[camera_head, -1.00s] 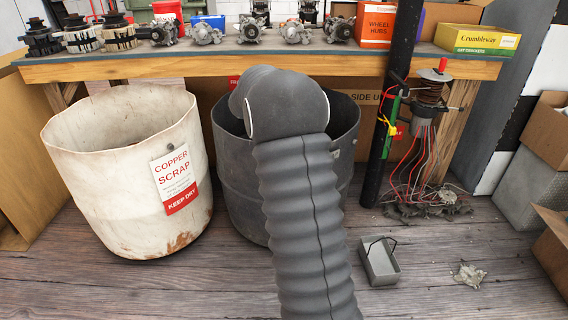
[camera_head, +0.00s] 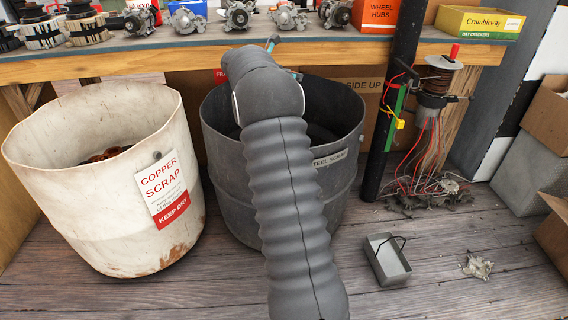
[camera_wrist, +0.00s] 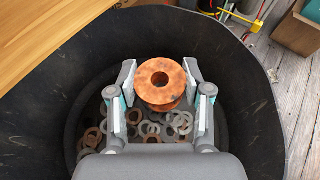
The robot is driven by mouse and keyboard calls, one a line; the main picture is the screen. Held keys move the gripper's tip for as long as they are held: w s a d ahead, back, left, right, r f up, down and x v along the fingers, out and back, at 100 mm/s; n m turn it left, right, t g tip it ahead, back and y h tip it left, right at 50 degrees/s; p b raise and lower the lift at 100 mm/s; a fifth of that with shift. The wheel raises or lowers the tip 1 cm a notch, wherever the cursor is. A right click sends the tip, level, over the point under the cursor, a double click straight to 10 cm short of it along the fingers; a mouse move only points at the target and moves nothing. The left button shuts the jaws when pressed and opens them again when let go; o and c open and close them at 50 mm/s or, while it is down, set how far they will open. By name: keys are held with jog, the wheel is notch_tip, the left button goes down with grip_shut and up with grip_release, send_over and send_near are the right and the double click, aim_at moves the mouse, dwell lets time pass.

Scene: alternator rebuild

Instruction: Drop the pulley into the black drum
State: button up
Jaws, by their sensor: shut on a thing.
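In the wrist view my gripper (camera_wrist: 160,84) is shut on the pulley (camera_wrist: 162,72), a copper-orange spool shape with a hole through its middle. The pulley is over the mouth of the black drum (camera_wrist: 255,115). Loose grey and rusty rings (camera_wrist: 150,130) lie at the bottom of the drum, below the pulley. In the head view the black drum (camera_head: 225,170) stands under the bench, with a partly hidden label reading "steel scrap". My arm covers part of the drum, and the pulley is hidden there.
A white drum (camera_head: 60,205) marked "copper scrap, keep dry" stands left of the black one, with copper-coloured pieces inside. The wooden bench (camera_head: 150,68) runs behind, holding several alternator parts. A black post (camera_head: 388,120) stands right of the drum; a small grey bin (camera_head: 388,262) sits on the floor.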

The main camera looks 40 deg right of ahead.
notch_tip(320, 180, down, 5)
jog(key=b, duration=0.5)
jog(key=shift+a, duration=0.15)
jog(key=o, duration=1.4)
jog(key=v, duration=1.2)
